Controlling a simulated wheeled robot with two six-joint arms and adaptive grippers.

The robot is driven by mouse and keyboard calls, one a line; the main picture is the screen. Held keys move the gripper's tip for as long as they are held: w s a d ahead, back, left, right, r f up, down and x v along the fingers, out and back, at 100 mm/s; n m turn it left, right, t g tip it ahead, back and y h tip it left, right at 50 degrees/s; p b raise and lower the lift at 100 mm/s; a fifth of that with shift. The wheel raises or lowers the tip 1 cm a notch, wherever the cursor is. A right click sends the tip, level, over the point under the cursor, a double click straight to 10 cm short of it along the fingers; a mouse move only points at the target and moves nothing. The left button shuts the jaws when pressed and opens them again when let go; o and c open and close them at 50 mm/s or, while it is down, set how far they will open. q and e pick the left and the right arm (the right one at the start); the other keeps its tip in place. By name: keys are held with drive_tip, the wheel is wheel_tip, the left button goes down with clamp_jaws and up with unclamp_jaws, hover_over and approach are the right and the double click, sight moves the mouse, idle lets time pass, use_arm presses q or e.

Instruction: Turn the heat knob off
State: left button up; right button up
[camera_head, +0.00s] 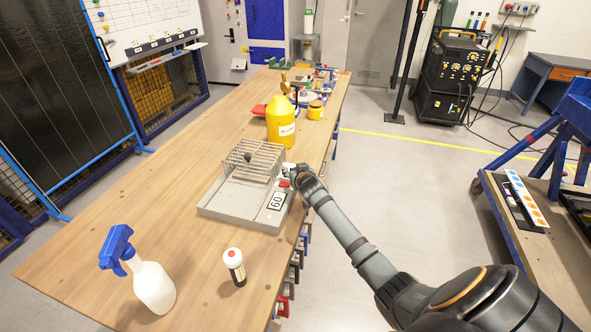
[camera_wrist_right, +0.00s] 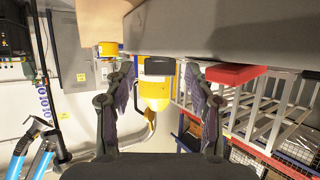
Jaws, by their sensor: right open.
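The grey jig (camera_head: 235,205) with a wire cage stands on the wooden table, with a "60" label on its right side. A small red part (camera_head: 284,184) sits beside my right gripper (camera_head: 291,171), and a red block also shows in the right wrist view (camera_wrist_right: 236,75). My right gripper is at the jig's right edge. In the right wrist view its two fingers (camera_wrist_right: 160,103) are apart. A dark block with a pale band (camera_wrist_right: 158,66) shows between them; I cannot tell whether it is the heat knob or whether the fingers touch it. My left gripper is not in view.
A yellow bottle (camera_head: 281,124) and a small yellow jar (camera_head: 315,110) stand beyond the jig. A spray bottle (camera_head: 152,285) and a white-and-black bottle (camera_head: 235,267) stand nearer. The table's left side is clear.

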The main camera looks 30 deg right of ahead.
drive_tip(key=shift+w, duration=0.1)
drive_tip(key=shift+f, duration=0.1)
drive_tip(key=shift+c, duration=1.1)
clamp_jaws()
drive_tip(key=shift+d, duration=0.1)
